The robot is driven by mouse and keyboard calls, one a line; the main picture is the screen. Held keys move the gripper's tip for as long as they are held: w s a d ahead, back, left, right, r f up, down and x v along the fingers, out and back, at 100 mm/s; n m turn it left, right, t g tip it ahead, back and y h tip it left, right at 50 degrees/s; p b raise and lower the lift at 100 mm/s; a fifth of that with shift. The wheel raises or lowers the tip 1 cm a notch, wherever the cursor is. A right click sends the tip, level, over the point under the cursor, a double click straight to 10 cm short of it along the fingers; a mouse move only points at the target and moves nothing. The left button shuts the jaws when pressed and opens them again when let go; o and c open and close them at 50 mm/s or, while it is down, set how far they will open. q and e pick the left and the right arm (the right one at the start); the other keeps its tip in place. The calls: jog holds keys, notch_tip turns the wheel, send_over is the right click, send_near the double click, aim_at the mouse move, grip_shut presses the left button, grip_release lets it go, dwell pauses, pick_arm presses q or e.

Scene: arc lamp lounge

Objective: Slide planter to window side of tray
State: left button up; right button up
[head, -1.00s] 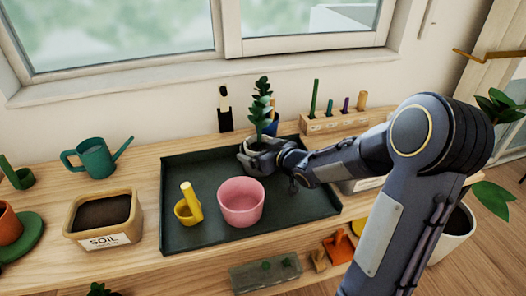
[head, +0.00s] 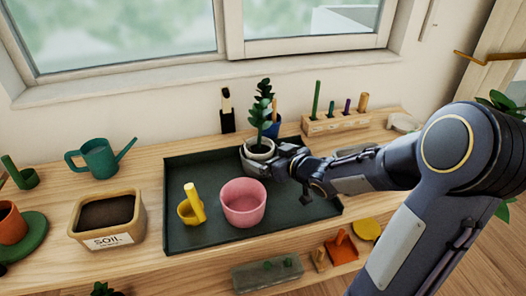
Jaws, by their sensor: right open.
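A pale grey planter (head: 256,152) with an upright leafy green plant (head: 262,112) stands on the dark green tray (head: 205,174), near its window-side edge and right of centre. My right gripper (head: 273,165) is open at the planter's right front side, its fingers close to the pot wall. I cannot tell whether they touch it. A pink pot (head: 243,203) stands in front of the planter on the tray. My left gripper is out of view.
A blue cup (head: 273,126) stands close behind the planter. A wooden rack (head: 335,123) holding several sticks is at the back right. A teal watering can (head: 98,158) and a soil box (head: 106,216) are left of the tray. The tray's back left is bare.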

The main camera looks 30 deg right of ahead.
jog(key=shift+v, duration=1.4)
jog(key=s+r+m+g+h+p, duration=0.35)
jog(key=s+r+p, duration=0.25)
jog(key=s+r, duration=0.25)
jog(key=s+a+r+g+y+p, duration=0.1)
jog(key=s+a+g+y+p, duration=0.3)
jog(key=s+a, duration=0.7)
jog(key=s+y, duration=0.1)
jog(key=s, duration=0.3)
jog(key=shift+s+a, duration=0.2)
jog(key=shift+a, duration=0.1)
jog(key=shift+r+g, duration=0.1)
jog(key=shift+g, duration=0.15)
